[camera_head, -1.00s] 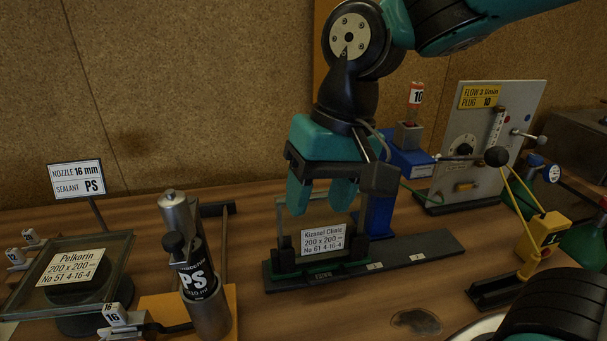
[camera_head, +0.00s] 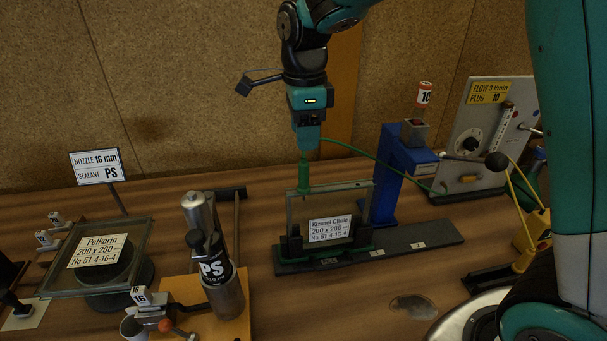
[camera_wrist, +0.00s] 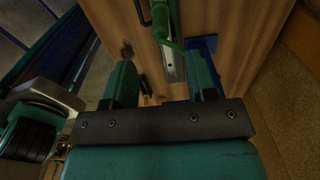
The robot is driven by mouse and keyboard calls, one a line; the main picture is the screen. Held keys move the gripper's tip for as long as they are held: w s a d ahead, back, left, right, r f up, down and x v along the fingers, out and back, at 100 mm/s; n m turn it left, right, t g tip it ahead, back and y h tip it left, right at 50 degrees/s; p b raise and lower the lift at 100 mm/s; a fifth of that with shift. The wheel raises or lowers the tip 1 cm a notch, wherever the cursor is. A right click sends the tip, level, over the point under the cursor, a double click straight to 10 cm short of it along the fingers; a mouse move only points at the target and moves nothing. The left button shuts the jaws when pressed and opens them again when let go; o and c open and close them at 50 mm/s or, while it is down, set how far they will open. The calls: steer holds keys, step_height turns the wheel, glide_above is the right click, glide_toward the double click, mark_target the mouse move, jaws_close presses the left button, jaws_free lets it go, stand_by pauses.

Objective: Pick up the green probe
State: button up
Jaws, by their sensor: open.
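The green probe (camera_head: 303,178) stands upright at the left end of the small glass unit (camera_head: 331,228) labelled Kizamel Clinic. A green cable runs from the probe to the right, towards the grey panel. My gripper (camera_head: 307,147) points down just above the probe's top; the head view sees it edge-on, so any gap to the probe is hard to judge. In the wrist view my two teal fingers (camera_wrist: 163,72) are apart with nothing gripped between them. The probe (camera_wrist: 161,14) shows there beyond the fingertips, at the top centre, with its cable (camera_wrist: 184,48) curling to the right.
A blue stand (camera_head: 392,170) is right of the glass unit, before the grey flow panel (camera_head: 472,140). The PS sealant cartridge (camera_head: 214,265) stands to the left, and the Pelkorin glass unit (camera_head: 100,257) lies farther left. A dark patch (camera_head: 413,306) marks the bench front.

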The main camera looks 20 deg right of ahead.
mark_target(304, 188)
step_height(304, 188, down, 10)
steer(key=p, duration=0.3)
steer(key=shift+p, duration=0.3)
steer(key=shift+r, duration=0.1)
jaws_close()
